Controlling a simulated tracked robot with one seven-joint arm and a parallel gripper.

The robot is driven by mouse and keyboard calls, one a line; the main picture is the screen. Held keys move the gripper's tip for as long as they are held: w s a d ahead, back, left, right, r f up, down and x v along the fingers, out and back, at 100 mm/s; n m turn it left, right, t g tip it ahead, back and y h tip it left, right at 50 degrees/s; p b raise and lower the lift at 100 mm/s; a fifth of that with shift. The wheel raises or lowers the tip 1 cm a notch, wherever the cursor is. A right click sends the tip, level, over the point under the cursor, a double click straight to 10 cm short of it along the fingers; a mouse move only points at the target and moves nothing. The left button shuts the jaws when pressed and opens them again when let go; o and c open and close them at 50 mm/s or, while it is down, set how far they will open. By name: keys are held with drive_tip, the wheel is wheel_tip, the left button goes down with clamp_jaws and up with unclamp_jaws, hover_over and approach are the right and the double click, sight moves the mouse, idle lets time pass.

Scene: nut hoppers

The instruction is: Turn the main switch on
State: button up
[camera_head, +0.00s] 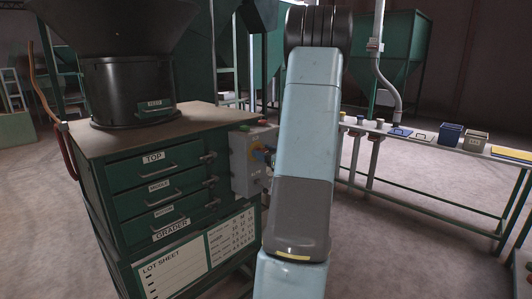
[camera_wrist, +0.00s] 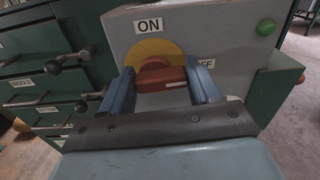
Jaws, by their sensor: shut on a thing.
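The main switch (camera_wrist: 160,75) is a red handle on a yellow disc, on the front of a grey box (camera_wrist: 190,30) in the wrist view. A white mark on the handle sits toward the right. An ON label (camera_wrist: 149,25) is above the disc; an OFF label (camera_wrist: 206,64) to the right is partly hidden by a finger. My gripper (camera_wrist: 166,72) has its blue fingers on either side of the red handle and is shut on it. In the head view the grey box (camera_head: 241,160) stands beside the grader, and my arm hides most of my gripper.
The green grader cabinet (camera_head: 165,185) with labelled drawers and protruding handles is left of the box. A black hopper (camera_head: 125,90) sits on top. A green button (camera_wrist: 265,27) is at the box's upper right. A bench (camera_head: 440,147) with small bins runs along the right.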

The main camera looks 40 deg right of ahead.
drive_tip(key=n, duration=0.4)
drive_tip(key=shift+a+r+n, duration=0.15)
drive_tip(key=shift+n, duration=0.25)
drive_tip(key=shift+a+f+n, duration=0.1)
drive_tip(key=shift+a+n, duration=0.1)
drive_tip(key=shift+n, duration=1.85)
drive_tip(key=shift+a+f+n, duration=0.15)
drive_tip(key=shift+a+n, duration=0.1)
drive_tip(key=shift+n, duration=1.85)
drive_tip(key=shift+a+f+n, duration=0.1)
drive_tip(key=shift+a+n, duration=0.1)
drive_tip(key=shift+n, duration=1.85)
drive_tip(key=shift+f, duration=0.1)
drive_tip(key=o, duration=1.1)
drive_tip(key=shift+c, duration=0.2)
drive_tip(key=shift+s, duration=0.15)
